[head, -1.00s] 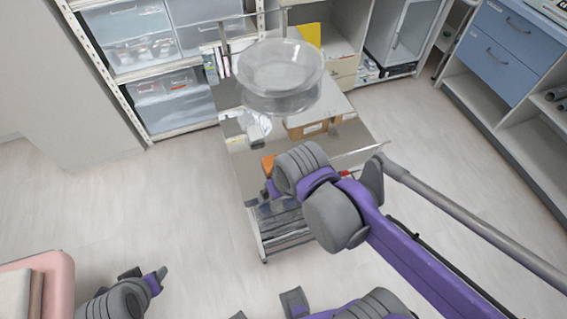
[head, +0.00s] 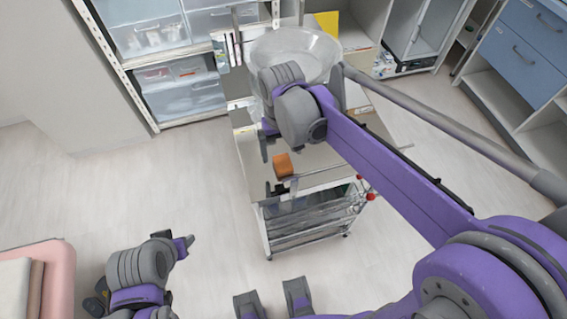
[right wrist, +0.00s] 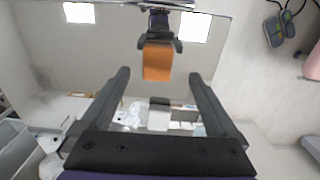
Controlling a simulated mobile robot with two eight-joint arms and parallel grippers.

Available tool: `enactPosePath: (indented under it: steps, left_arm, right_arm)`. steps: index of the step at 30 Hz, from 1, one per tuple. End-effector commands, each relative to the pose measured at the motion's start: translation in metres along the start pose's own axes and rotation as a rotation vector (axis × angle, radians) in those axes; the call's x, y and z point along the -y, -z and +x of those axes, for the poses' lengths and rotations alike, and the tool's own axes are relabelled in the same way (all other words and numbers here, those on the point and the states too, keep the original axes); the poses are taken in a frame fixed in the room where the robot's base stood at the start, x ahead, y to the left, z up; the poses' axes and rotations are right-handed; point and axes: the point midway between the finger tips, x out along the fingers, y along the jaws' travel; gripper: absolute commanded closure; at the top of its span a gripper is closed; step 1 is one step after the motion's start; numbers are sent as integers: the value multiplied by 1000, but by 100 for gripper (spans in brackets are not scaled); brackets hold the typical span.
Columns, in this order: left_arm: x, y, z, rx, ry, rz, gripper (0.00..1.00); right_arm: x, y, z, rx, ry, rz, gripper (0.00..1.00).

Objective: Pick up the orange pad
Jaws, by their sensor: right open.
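The orange pad (head: 282,166) lies on the shiny top of the metal cart (head: 320,155), near its front edge. In the right wrist view the orange pad (right wrist: 157,62) shows ahead of my right gripper (right wrist: 159,76), roughly centred between its fingers. The fingers are apart and nothing is between them. In the head view my right gripper (head: 267,144) is beside the pad, above and left of it in the picture, over the cart. My left arm's end (head: 178,247) is at the lower left, away from the cart; its jaw opening cannot be made out.
A clear round basin (head: 296,52) stands on the cart behind my right wrist. Shelves with clear drawers (head: 195,95) are behind the cart. Blue drawers (head: 520,50) are at the right. A pink-edged bed (head: 62,270) is at the lower left. Floor left of the cart is clear.

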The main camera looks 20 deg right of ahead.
Motion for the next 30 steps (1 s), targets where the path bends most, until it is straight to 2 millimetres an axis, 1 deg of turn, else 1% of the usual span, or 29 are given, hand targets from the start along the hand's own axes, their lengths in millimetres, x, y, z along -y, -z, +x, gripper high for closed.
enactPosePath:
  steps: [5, 9, 12, 15, 21, 22, 23, 27, 29, 30]
  left_arm:
    - [0, 0, 1, 0, 0, 0, 50]
    - [0, -1, 2, 1, 0, 0, 50]
    - [0, -2, 3, 1, 0, 0, 50]
    - [0, -2, 3, 1, 0, 0, 50]
    - [0, -2, 3, 1, 0, 0, 50]
    - [0, -2, 3, 1, 0, 0, 50]
    - [0, -2, 3, 1, 0, 0, 50]
    - [0, -2, 3, 1, 0, 0, 50]
    - [0, -2, 3, 1, 0, 0, 50]
    - [0, -2, 3, 1, 0, 0, 50]
  right_arm:
    - [-2, 2, 15, 0, 0, 1, 5]
    - [-4, 5, 38, -1, 0, 1, 5]
    - [-4, 4, 50, -1, 0, 0, 5]
    - [-4, 4, 55, -1, 0, 0, 5]
    - [-4, 4, 55, -1, 0, 0, 5]
    - [-4, 4, 55, -1, 0, 0, 7]
    - [-4, 4, 55, -1, 0, 0, 12]
    - [-4, 4, 55, -1, 0, 0, 37]
    - [-4, 4, 55, -1, 0, 0, 48]
    - [-4, 4, 55, -1, 0, 0, 55]
